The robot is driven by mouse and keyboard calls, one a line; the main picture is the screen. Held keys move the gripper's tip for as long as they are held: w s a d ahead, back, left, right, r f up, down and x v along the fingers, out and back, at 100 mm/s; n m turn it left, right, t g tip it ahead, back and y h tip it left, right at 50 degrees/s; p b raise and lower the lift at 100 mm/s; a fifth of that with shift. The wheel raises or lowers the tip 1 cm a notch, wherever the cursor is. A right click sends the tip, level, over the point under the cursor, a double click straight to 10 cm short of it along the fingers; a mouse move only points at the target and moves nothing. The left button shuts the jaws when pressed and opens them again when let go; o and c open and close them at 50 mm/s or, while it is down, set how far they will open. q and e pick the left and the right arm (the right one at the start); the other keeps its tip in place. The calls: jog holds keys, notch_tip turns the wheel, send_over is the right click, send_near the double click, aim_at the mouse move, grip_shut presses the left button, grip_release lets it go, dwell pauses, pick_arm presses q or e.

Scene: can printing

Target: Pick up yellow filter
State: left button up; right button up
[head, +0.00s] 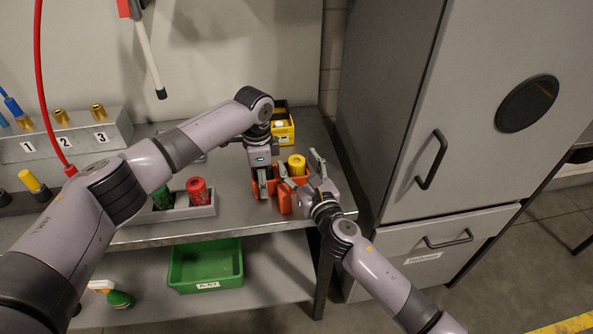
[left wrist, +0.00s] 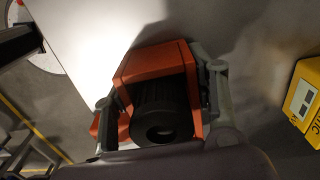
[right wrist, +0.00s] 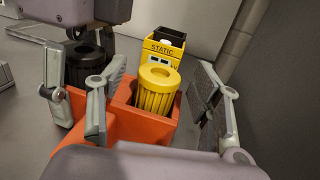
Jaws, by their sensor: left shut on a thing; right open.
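The yellow filter (head: 297,164) is a ribbed cylinder standing upright in an orange holder (head: 283,197) on the bench. In the right wrist view the yellow filter (right wrist: 157,92) sits in its orange compartment (right wrist: 150,131), between the spread fingers of my right gripper (right wrist: 158,105). My right gripper (head: 301,168) is open and I see no grip on the filter. My left gripper (head: 262,180) is shut on the orange holder, around the part with a black filter, which shows in the left wrist view (left wrist: 160,112).
A yellow box marked STATIC (right wrist: 163,45) stands behind the holder. A grey rack (head: 183,209) with a red and a green filter lies left. A grey cabinet (head: 395,120) stands close on the right. A green bin (head: 205,265) is on the lower shelf.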

jog(key=shift+c, duration=0.4)
jog(key=c, duration=1.2)
jog(key=shift+r, duration=0.1)
notch_tip(320, 180, up, 10)
jog(key=shift+f, duration=0.1)
pick_arm(q)
jog(key=o, duration=1.6)
jog(key=shift+c, duration=0.2)
